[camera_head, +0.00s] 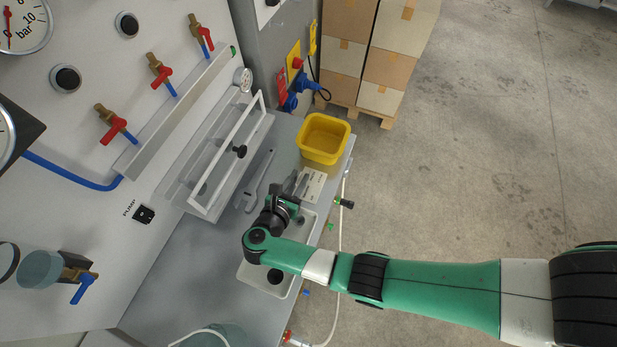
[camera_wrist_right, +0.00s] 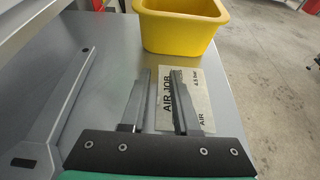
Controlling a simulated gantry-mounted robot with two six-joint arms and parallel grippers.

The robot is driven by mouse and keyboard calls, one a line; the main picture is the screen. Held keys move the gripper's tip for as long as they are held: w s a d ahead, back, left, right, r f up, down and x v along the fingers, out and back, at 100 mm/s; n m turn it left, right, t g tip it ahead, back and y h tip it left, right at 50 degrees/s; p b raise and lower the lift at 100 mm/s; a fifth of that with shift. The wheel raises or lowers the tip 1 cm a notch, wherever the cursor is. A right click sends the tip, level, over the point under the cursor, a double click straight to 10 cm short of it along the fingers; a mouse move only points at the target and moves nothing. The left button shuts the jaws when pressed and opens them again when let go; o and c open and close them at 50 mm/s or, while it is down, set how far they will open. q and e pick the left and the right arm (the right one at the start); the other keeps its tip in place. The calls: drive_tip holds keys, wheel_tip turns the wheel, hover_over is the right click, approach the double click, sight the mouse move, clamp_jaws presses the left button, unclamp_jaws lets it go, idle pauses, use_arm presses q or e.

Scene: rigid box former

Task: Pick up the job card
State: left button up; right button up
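The job card (camera_head: 314,186) is a pale, flat card lying on the grey bench just in front of the yellow bin. In the right wrist view the card (camera_wrist_right: 201,88) shows black print reading "AIR JOB". My right gripper (camera_head: 298,187) reaches in over the bench beside the card. In the right wrist view my right gripper (camera_wrist_right: 162,73) is open with nothing between its fingers. Its right finger overlaps the card in the picture and hides part of it; the left finger is left of the card. I cannot tell whether the fingers touch it. My left gripper is not in view.
The yellow bin (camera_head: 323,139) stands at the bench's far end. A white tray (camera_head: 246,278) sits beneath my right arm. A framed guard (camera_head: 203,196) and the valve panel (camera_head: 70,160) border the bench on the left.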

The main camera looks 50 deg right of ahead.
sight(310, 194)
clamp_jaws()
drive_tip(key=shift+r, duration=0.1)
drive_tip(key=shift+r, duration=0.3)
drive_tip(key=r+p, duration=0.1)
drive_tip(key=r, duration=0.1)
drive_tip(key=s+r+p, duration=0.1)
drive_tip(key=r+p, duration=0.1)
drive_tip(key=shift+a+r, duration=0.1)
drive_tip(key=shift+r, duration=0.15)
drive_tip(key=s+r+p, duration=0.2)
drive_tip(key=s+r, duration=0.2)
drive_tip(key=s, duration=0.2)
drive_tip(key=s+a+r+p, duration=0.1)
drive_tip(key=s+r, duration=0.2)
drive_tip(key=s, duration=0.4)
drive_tip(key=shift+a+r+p, duration=0.2)
drive_tip(key=shift+r+p, duration=0.15)
drive_tip(key=shift+p, duration=0.05)
